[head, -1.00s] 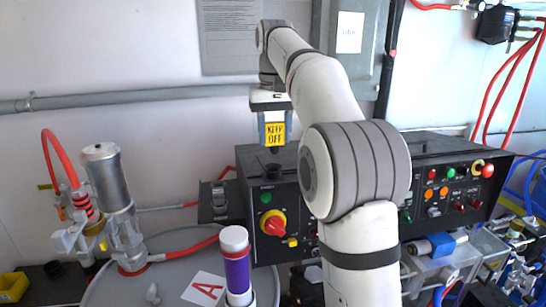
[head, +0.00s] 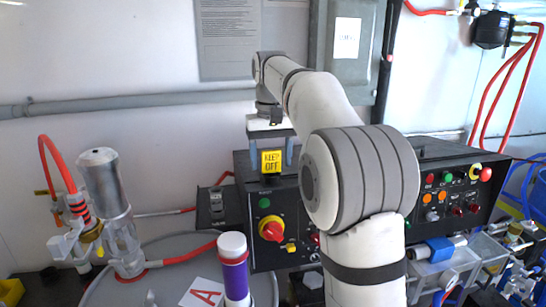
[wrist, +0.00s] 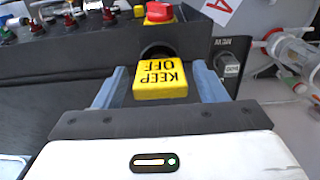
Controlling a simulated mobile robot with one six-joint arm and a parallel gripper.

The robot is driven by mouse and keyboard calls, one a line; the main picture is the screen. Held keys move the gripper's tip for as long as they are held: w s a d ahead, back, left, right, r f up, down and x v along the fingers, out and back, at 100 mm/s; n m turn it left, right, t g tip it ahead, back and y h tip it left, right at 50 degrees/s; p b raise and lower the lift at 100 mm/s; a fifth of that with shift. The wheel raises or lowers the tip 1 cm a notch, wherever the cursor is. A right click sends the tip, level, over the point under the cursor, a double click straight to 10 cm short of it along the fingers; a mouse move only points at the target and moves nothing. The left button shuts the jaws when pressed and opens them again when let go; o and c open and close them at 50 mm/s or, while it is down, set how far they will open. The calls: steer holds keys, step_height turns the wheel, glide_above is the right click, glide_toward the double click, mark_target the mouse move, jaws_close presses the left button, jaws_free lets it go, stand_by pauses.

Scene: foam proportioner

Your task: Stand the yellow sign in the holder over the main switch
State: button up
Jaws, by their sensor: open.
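The yellow sign (head: 271,161), reading KEEP OFF, stands upright on top of the black control box, above the main switch (head: 271,228), a red knob on yellow. The sign also shows in the wrist view (wrist: 160,80), with a dark round holder rim (wrist: 157,50) at it; how deep it sits is hidden. The main switch shows beyond it in the wrist view (wrist: 159,12). My gripper (head: 271,152) is open around the sign, with its blue-grey fingers apart from the sign's sides. The fingers also show in the wrist view (wrist: 160,88).
The black control box (head: 262,198) carries several buttons and lamps at its right. A purple-banded cylinder (head: 234,272) stands in front on a grey drum lid beside a card marked A (head: 204,294). A clear-and-metal pump unit (head: 105,190) with a red hose is at the left.

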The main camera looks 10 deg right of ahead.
mark_target(271, 150)
step_height(271, 150, up, 12)
steer(key=shift+f+p, duration=0.2)
steer(key=shift+p, duration=0.8)
steer(key=shift+r, duration=0.2)
steer(key=shift+s, duration=0.1)
steer(key=s+f+t, duration=0.2)
steer(key=s+f, duration=1)
steer(key=s, duration=0.2)
steer(key=s+f+t, duration=0.2)
steer(key=s+f, duration=1)
steer(key=s, duration=0.3)
steer(key=shift+s+d+f, duration=0.15)
steer(key=shift+d+f, duration=0.05)
steer(key=shift+d, duration=0.1)
step_height(271, 150, down, 9)
steer(key=b, duration=0.7)
steer(key=shift+w+r+g, duration=0.2)
steer(key=shift+w+g, duration=0.05)
steer(key=shift+g, duration=0.05)
